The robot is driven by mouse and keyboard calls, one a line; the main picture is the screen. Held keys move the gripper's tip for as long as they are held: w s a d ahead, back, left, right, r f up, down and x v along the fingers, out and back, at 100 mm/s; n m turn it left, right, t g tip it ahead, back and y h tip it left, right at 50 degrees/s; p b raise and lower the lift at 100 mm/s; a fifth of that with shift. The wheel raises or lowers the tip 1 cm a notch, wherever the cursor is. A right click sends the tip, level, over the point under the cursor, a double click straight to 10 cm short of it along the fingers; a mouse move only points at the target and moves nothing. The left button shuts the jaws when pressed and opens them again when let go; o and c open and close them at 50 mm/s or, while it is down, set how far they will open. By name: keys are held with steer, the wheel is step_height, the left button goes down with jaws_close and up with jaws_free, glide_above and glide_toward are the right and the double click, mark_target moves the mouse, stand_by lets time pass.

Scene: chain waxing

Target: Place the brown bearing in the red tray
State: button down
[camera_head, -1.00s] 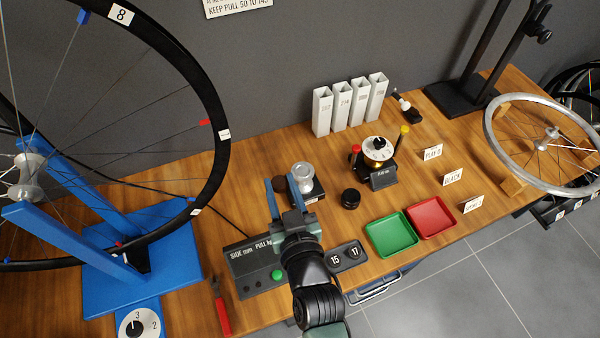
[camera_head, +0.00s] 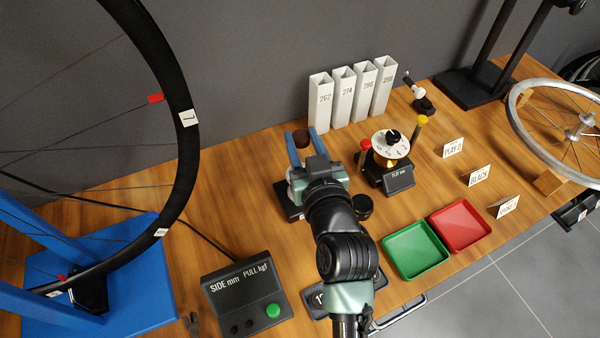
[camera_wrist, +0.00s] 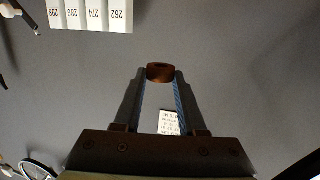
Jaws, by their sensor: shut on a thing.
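The brown bearing (camera_head: 301,139) is a small dark brown ring. It is held between the blue fingertips of my gripper (camera_head: 297,145), above the bench near the white tubes. The red tray (camera_head: 460,226) is empty and lies at the front right of the bench, touching or nearly touching the green tray's right side. My gripper is well to the left of and behind the red tray.
The empty green tray (camera_head: 415,250) is left of the red one. A dial gauge stand (camera_head: 391,155) and a black round part (camera_head: 362,206) stand between my gripper and the trays. Several white tubes (camera_head: 343,97) stand behind. Small label cards (camera_head: 480,175) stand at the right.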

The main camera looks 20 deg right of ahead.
steer(key=shift+f, duration=0.1)
step_height(320, 180, down, 9)
steer(key=b, duration=0.4)
steer(key=shift+f, duration=0.2)
steer(key=shift+f+b, duration=0.25)
steer(key=shift+b, duration=0.05)
steer(key=shift+c, duration=2.4)
jaws_free()
steer(key=shift+r, duration=0.1)
steer(key=p+v, duration=0.4)
steer(key=v, duration=0.9)
